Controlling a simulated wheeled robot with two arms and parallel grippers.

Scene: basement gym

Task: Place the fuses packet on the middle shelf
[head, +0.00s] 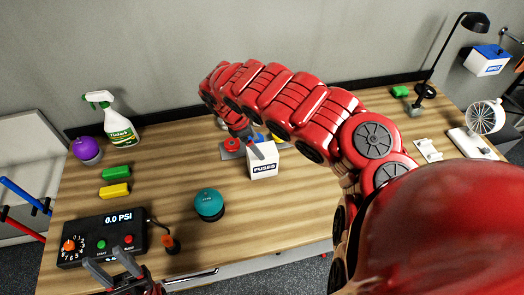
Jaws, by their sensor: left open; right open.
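The fuses packet (264,168), a small white box with a dark "FUSES" label, stands upright on the wooden workbench (300,205). My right gripper (258,147) is open at the top of the packet, with one grey finger showing over its upper edge. The other finger is hard to make out, so I cannot tell whether it touches the packet. My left gripper (112,264) is open and empty at the bench's front left, by the pressure gauge box. I do not recognise a middle shelf in this view.
A teal round container (209,205) stands left of the packet. The gauge box (102,236), green block (116,172), yellow block (115,191), purple item (88,150) and spray bottle (114,118) are further left. A white fan (484,119) and black lamp (472,22) stand right.

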